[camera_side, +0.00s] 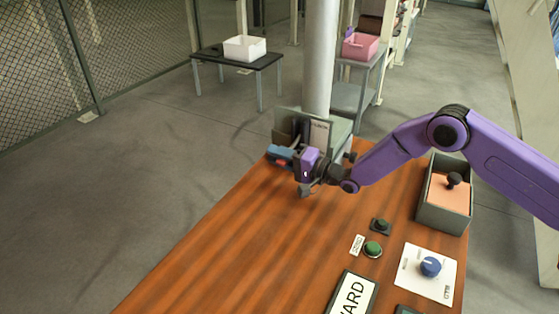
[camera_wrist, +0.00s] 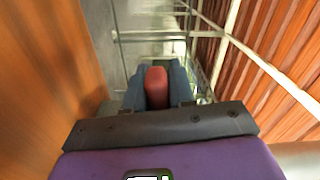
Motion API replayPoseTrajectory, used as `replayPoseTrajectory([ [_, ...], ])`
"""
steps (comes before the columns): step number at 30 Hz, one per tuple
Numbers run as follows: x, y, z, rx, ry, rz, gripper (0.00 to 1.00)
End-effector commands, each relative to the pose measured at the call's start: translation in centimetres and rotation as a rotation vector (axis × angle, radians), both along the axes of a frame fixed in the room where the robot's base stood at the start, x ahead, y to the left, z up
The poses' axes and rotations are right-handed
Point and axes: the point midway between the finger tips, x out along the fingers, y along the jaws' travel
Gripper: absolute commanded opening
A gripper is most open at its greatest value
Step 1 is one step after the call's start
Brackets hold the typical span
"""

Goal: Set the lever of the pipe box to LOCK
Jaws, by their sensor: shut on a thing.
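The pipe box (camera_side: 342,130) is a grey-green housing at the foot of the pale upright pipe (camera_side: 319,60), at the far end of the wooden table in the side view. A small plate with lettering too small to read is on it. My purple gripper (camera_side: 278,154) is in front of the box, its blue fingers pointing left. In the wrist view my gripper (camera_wrist: 157,80) is shut on a red lever handle (camera_wrist: 156,90), with one blue finger on each side. The lever's base and its LOCK mark are hidden or unreadable.
A black table (camera_side: 215,54) with a white bin (camera_side: 244,48) stands behind. The table's left part is clear.

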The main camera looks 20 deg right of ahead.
Motion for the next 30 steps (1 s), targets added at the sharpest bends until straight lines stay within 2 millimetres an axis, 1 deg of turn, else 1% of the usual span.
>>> replayPoseTrajectory([
  [1,-0.1,0.0,0.5,0.031,0.03,0.0,0.0],
  [9,0.0,0.0,2.9,0.211,0.209,0.0,0.0],
  [18,0.4,-0.4,4.9,0.379,0.376,-0.001,0.0],
  [24,0.6,-0.7,5.7,0.451,0.451,0.0,0.0],
  [30,0.8,-0.8,6.1,0.491,0.491,-0.001,0.0],
])
